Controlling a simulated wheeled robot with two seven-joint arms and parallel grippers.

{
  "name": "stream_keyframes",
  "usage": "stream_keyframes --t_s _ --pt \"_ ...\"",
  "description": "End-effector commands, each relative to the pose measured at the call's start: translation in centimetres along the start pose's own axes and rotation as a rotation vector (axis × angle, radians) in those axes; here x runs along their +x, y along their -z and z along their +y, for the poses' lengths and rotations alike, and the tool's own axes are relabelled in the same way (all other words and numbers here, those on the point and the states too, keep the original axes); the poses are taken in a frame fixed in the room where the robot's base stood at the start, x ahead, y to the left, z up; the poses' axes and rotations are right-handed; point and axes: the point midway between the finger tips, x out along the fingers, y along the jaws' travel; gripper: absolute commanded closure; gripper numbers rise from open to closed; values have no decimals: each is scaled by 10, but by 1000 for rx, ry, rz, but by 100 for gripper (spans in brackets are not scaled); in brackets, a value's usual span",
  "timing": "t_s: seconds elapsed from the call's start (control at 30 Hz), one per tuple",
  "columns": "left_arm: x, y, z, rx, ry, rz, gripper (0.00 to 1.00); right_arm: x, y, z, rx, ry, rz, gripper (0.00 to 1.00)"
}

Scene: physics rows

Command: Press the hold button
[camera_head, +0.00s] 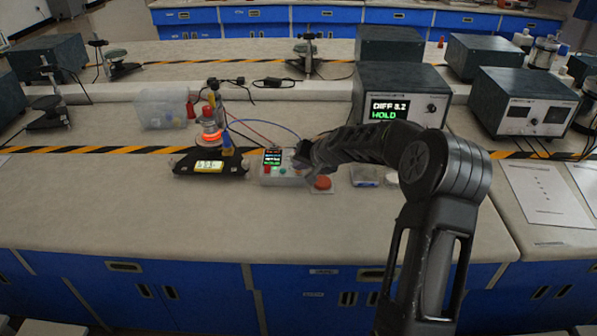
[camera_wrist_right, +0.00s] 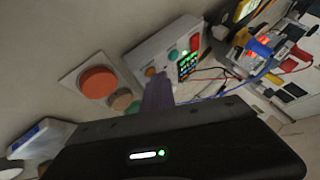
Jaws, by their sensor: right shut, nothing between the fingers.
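A small grey control box (camera_head: 268,181) stands on the bench in the head view, with a small lit screen and coloured buttons. The box also shows in the wrist view (camera_wrist_right: 150,50), with a red button (camera_wrist_right: 195,42), a teal button (camera_wrist_right: 173,55) and an orange button (camera_wrist_right: 150,71) in a row. I cannot read which is hold. My right gripper (camera_wrist_right: 158,84) is shut and empty, its fingertips close beside the orange button; I cannot tell whether they touch it. In the head view the right gripper (camera_head: 302,163) covers the box's right end. My left gripper is not in view.
A large red button (camera_head: 322,183) on a pale plate lies right of the box. An instrument (camera_head: 400,88) behind reads "DIFF 3.2 HOLD". The bench front is clear.

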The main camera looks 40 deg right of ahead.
Motion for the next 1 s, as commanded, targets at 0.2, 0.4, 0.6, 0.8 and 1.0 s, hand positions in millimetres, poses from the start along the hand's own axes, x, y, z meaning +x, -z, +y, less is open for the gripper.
stream_keyframes --t_s 0.2,0.4,0.6,0.8,1.0 --pt "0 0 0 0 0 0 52 0 -1 0 0 0 -2 100" --pt "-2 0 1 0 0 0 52 -2 1 -1 0 0 -2 100" --pt "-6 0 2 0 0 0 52 -9 6 -7 -1 0 -1 100" --pt "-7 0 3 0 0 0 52 -11 7 -8 0 0 -1 100" --pt "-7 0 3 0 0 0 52 -11 8 -8 0 0 -1 100"
